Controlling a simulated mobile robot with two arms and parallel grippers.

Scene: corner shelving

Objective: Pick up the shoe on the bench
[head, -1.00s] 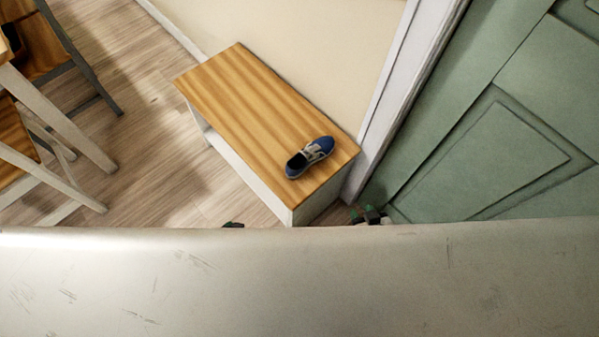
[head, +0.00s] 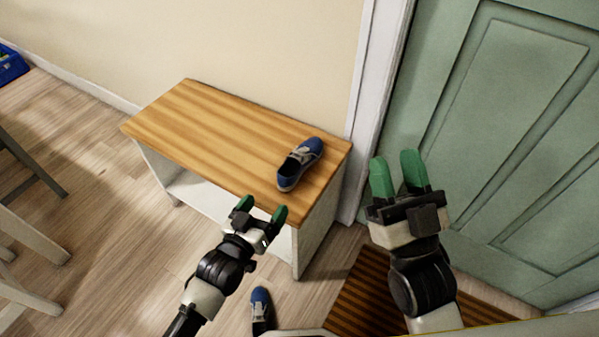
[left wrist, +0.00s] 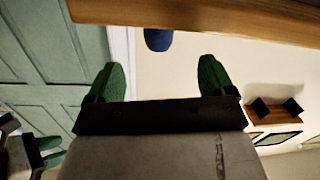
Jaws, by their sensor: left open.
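The blue shoe (head: 302,160) with grey laces lies on the wooden top of the bench (head: 215,115), near its right end. My left gripper (head: 261,208) is open and empty, just in front of the bench's front edge and short of the shoe. In the left wrist view, part of the blue shoe (left wrist: 158,40) shows beyond the open fingers (left wrist: 162,75), partly hidden by the bench edge (left wrist: 200,18). My right gripper (head: 397,172) is empty, with a gap between its green fingers, to the right of the bench in front of the green door.
Another blue shoe (head: 261,304) is on the floor in front of the bench. A brown striped mat (head: 350,297) lies by the green door (head: 500,130). Chair legs (head: 30,235) stand at the left. The left part of the bench top is clear.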

